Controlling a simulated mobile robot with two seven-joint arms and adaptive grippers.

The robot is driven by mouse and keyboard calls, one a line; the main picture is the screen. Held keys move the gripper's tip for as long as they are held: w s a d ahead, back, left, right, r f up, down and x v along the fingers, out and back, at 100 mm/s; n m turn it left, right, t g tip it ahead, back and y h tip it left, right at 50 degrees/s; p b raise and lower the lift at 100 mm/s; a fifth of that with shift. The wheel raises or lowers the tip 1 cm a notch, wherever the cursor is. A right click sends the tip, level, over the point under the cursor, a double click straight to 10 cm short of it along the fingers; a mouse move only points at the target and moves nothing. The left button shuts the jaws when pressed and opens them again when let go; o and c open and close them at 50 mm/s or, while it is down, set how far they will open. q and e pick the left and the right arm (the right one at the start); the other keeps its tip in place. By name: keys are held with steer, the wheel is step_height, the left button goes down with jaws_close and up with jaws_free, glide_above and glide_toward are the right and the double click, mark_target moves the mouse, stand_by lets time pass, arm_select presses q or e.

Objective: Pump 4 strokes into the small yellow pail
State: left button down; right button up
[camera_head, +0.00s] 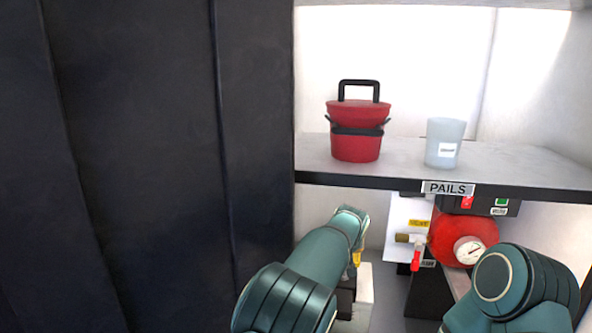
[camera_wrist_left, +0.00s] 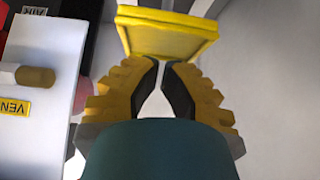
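In the left wrist view, a yellow square-rimmed thing (camera_wrist_left: 167,35) stands just beyond my left fingertips. It may be the small yellow pail, but I cannot tell for sure. My left gripper (camera_wrist_left: 160,64) has its fingertips close together with a narrow gap, and nothing clear shows between them. Whether it touches the yellow thing is unclear. In the head view my left arm hides most of that gripper, which is below the shelf. My right arm is at the lower right; its gripper is out of view. No pump handle can be made out.
A shelf marked PAILS (camera_head: 449,188) holds a lidded red pot (camera_head: 356,143) and a pale translucent cup (camera_head: 444,140). Below are a red tank with a gauge (camera_head: 469,250) and a red valve lever (camera_head: 416,257). A dark panel (camera_head: 130,150) fills the left.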

arm_select(q)
steer(key=shift+f+b, duration=1.9)
steer(key=shift+f, duration=1.45)
steer(key=shift+r, duration=0.25)
steer(key=shift+r+p, duration=2.4)
steer(key=shift+r, duration=0.95)
steer(key=shift+f, duration=0.2)
steer(key=shift+f+b, duration=2.15)
steer(key=shift+f, duration=1.2)
steer(key=shift+r, duration=0.15)
steer(key=shift+r+p, duration=2.2)
steer(key=shift+r, duration=1.15)
